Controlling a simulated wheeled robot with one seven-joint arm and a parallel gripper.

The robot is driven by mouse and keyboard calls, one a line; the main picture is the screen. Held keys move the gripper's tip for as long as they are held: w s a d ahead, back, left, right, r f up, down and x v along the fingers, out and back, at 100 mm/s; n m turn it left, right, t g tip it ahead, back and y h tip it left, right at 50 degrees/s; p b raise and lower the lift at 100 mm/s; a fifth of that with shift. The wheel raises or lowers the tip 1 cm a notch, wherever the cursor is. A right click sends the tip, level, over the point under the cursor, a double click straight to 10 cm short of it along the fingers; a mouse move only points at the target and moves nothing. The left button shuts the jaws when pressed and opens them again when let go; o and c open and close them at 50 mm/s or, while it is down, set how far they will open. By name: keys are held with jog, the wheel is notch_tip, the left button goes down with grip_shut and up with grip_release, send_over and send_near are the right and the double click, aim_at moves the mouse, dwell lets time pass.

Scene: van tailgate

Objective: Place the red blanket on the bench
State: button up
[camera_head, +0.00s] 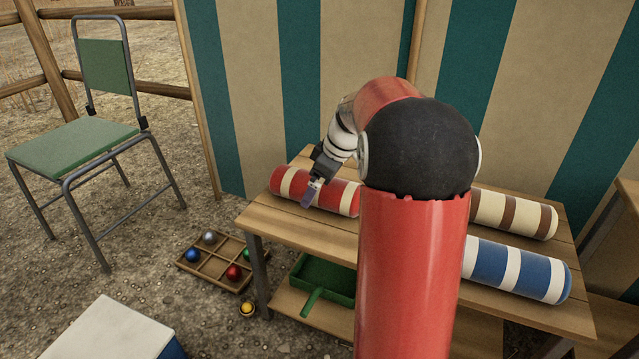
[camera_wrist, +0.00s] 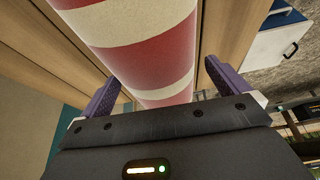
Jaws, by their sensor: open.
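The red blanket (camera_head: 338,194) is a red roll with cream stripes. It lies on the left part of a slatted wooden bench (camera_head: 303,232), and its right end is near my arm. In the wrist view the blanket (camera_wrist: 150,55) runs between the two purple fingers of my gripper (camera_wrist: 162,78). The fingers are open, one on each side of the roll, with a visible gap at least on the right side.
A brown-striped roll (camera_head: 514,214) and a blue-striped roll (camera_head: 516,270) lie on the bench's right. Below are a green tray (camera_head: 325,278) and a wooden box of balls (camera_head: 215,262). A green chair (camera_head: 72,148) stands left. A striped canvas wall (camera_head: 262,90) closes the back.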

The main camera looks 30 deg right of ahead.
jog(key=p+v, duration=0.2)
jog(key=v, duration=1)
jog(key=s+a+r+m+h, duration=0.1)
jog(key=s+a+m+h, duration=0.15)
jog(key=s+a, duration=0.9)
jog(key=s+a+f+m+t, duration=0.1)
jog(key=s+a+f+m, duration=0.1)
jog(key=s, duration=0.3)
jog(key=s+a+f+m+t, duration=0.1)
jog(key=s+a+f+m, duration=0.2)
jog(key=s+a, duration=0.2)
jog(key=shift+s+a+f, duration=0.25)
jog(key=shift+s+a, duration=0.05)
jog(key=shift+s, duration=0.45)
jog(key=shift+r, duration=0.1)
